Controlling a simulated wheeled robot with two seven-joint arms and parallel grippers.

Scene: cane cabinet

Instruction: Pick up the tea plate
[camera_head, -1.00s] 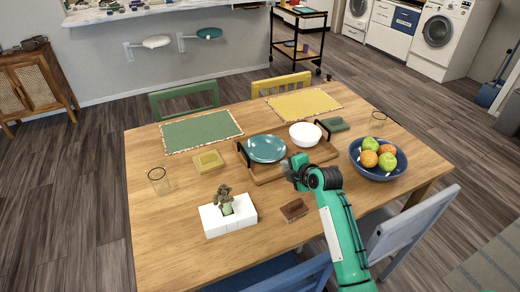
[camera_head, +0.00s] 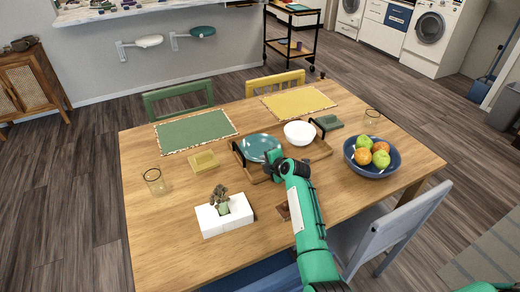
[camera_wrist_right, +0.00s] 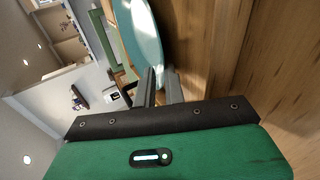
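The tea plate (camera_head: 258,146) is teal and round and rests on the wooden tray (camera_head: 318,152) at the table's middle. My right gripper (camera_head: 277,156) is at the plate's near right edge. In the right wrist view the plate (camera_wrist_right: 140,32) reaches down to the fingertips (camera_wrist_right: 160,72). The two fingers are close together with the rim between them, so the gripper looks shut on the plate. The plate does not show as lifted. My right forearm hides part of the tray's near side. My left gripper is not in view.
A white bowl (camera_head: 299,133) stands on the tray right of the plate. A blue fruit bowl (camera_head: 390,168) is to the right. The table's front left is clear.

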